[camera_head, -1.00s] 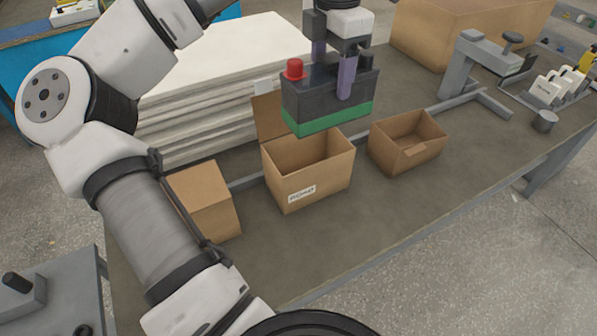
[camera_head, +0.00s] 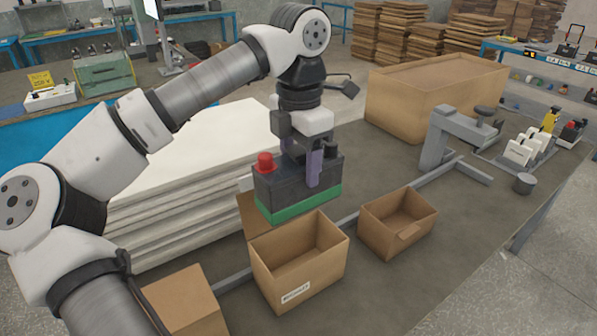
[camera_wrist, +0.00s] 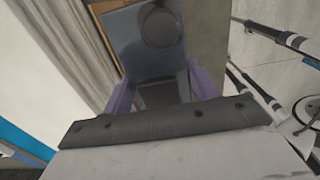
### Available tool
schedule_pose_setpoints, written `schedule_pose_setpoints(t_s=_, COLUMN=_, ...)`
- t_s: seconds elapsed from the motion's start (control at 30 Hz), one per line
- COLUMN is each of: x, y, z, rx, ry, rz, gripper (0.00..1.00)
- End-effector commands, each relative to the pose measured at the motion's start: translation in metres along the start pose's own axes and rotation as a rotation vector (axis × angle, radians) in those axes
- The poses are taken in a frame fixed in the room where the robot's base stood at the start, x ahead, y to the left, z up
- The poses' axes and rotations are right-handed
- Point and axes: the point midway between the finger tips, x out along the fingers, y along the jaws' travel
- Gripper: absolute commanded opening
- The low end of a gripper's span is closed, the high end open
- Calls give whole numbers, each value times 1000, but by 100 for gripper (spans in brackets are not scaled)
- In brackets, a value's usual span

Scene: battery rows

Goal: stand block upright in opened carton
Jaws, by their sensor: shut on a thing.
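The block (camera_head: 299,189) looks like a dark grey battery with a green bottom band, a red cap and a black cap on top. My gripper (camera_head: 314,165) has purple fingers shut on the block and holds it upright. It hangs above the back part of the opened carton (camera_head: 298,275), a brown box with a label on its front, an open top and a raised back flap. The block hides part of that flap and back rim. In the wrist view the block's dark top (camera_wrist: 150,45) shows between the purple fingers.
A smaller open box (camera_head: 398,222) stands to the right and a closed carton (camera_head: 185,303) to the left. White stacked sheets (camera_head: 190,170) lie behind. A grey clamp-like fixture (camera_head: 440,140) and a large carton (camera_head: 420,95) stand farther back. Bare table lies in front right.

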Motion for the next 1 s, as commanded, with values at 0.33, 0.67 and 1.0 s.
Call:
schedule_pose_setpoints(t_s=0.33, x=71, y=-1, z=0, rx=1, ry=-3, rz=-1, gripper=0)
schedule_pose_setpoints(t_s=0.67, x=127, y=0, z=0, rx=-2, ry=-3, rz=2, gripper=0)
schedule_pose_setpoints(t_s=1.0, x=153, y=0, z=0, rx=-1, ry=-3, rz=1, gripper=0)
